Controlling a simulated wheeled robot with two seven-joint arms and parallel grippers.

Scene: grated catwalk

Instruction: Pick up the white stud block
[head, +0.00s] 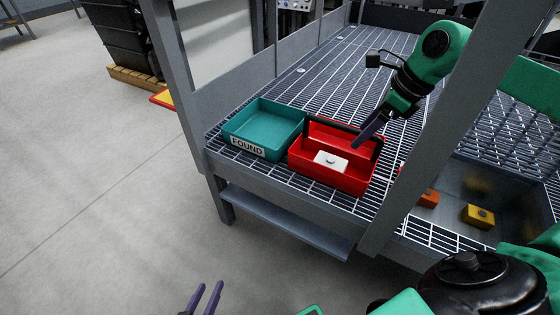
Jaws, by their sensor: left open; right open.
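The white stud block (330,161) lies inside the red toolbox (318,179), which has a black handle bar across its top. The toolbox stands on the grated deck. My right gripper (366,136) reaches in from the upper right, its purple fingers pointing down-left by the toolbox's right rear rim, near the handle. It is open and apart from the white block. My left gripper (205,298) is at the bottom edge over the floor, open and empty, far from the toolbox. Part of the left gripper is cut off by the frame.
A teal bin (256,152) labelled FOUND stands empty left of the toolbox. A grey sunken tray (455,175) at right holds an orange block (428,198) and a yellow block (478,216). A slanted grey post (425,150) stands between toolbox and tray. Deck behind the toolbox is clear.

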